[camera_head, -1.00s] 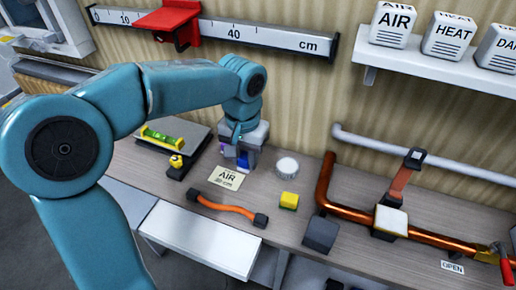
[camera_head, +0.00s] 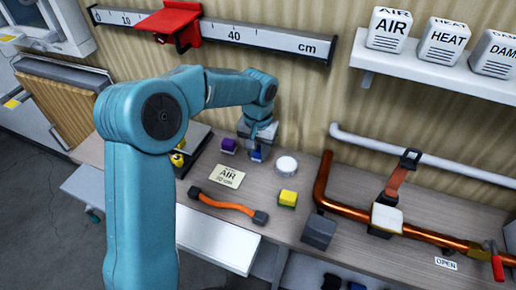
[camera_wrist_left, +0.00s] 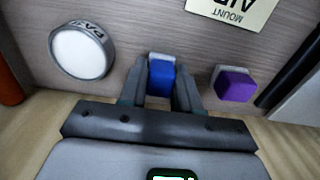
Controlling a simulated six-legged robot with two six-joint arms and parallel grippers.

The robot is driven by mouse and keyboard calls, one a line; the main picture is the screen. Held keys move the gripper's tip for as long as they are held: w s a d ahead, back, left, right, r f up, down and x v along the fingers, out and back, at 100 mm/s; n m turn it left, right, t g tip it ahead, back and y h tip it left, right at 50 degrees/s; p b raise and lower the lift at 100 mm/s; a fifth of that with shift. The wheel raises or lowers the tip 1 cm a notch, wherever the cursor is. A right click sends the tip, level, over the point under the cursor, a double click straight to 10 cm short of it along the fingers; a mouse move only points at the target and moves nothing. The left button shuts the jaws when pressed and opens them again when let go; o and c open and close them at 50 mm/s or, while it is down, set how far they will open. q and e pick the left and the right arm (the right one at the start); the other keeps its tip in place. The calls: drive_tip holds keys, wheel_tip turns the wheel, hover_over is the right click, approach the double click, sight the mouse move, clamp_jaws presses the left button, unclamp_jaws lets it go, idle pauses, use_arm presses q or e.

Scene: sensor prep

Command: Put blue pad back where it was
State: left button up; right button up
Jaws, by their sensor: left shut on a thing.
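The blue pad (camera_wrist_left: 161,78) is between the two fingers of my left gripper (camera_wrist_left: 160,88) in the left wrist view, with a pale top edge showing. In the head view the blue pad (camera_head: 257,153) shows below my left gripper (camera_head: 258,150), at the back of the workbench. The gripper is shut on it. I cannot tell whether the pad touches the bench. A purple pad (camera_head: 228,145) sits just to its left in the head view; it also shows in the left wrist view (camera_wrist_left: 234,84). My right gripper is not in view.
A round white-topped disc (camera_head: 286,166) stands close to the right of the gripper. A copper pipe (camera_head: 345,212) runs at right.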

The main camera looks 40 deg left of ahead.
sight(258, 149)
use_arm(q)
drive_tip(key=shift+f, duration=0.15)
drive_tip(key=o, duration=0.9)
drive_tip(key=shift+o, duration=0.2)
drive_tip(key=shift+r, duration=0.4)
wheel_tip(258, 149, up, 12)
drive_tip(key=p, duration=0.1)
drive_tip(key=shift+f, duration=0.15)
drive_tip(key=shift+s+d+f, duration=0.1)
